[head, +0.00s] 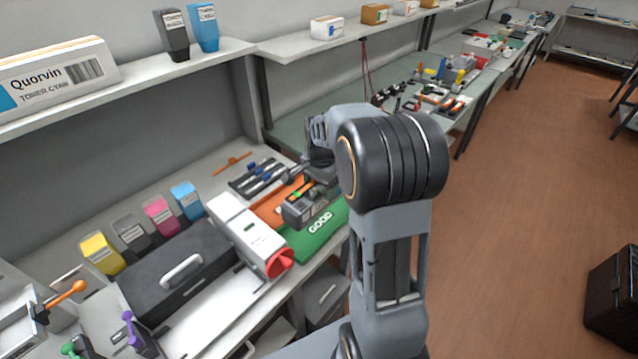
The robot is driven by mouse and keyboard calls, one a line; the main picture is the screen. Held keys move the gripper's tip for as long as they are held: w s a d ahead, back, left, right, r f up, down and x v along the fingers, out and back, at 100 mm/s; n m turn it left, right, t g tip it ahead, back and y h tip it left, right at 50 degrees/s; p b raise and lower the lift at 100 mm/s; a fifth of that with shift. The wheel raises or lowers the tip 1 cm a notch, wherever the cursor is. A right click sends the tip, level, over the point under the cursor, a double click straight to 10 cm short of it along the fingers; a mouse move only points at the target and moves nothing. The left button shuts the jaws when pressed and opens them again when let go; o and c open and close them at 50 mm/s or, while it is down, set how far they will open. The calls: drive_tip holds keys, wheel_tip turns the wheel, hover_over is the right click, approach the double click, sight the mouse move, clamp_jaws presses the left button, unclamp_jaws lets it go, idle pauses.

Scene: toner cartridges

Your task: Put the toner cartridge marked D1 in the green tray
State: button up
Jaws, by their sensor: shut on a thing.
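My gripper (302,181) is shut on a dark grey toner cartridge (307,210) with an orange and green part on its top. The cartridge is in front of part of the green tray (318,241), which bears the word GOOD. I cannot tell whether the cartridge touches the tray or hangs above it. Its mark is too small to read. My arm hides the tray's right end and much of the gripper.
An orange tray (266,214) lies behind the green one. A white device with a red funnel (279,263) stands to the left. A black case (178,275) and yellow, grey, magenta and blue bottles (187,200) stand further left. A rack of blue-marked tools (258,178) lies behind.

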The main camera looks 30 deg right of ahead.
drive_tip(key=shift+f+b, duration=3.35)
drive_tip(key=shift+f, duration=1.25)
drive_tip(key=o, duration=1.4)
drive_tip(key=shift+s, duration=0.1)
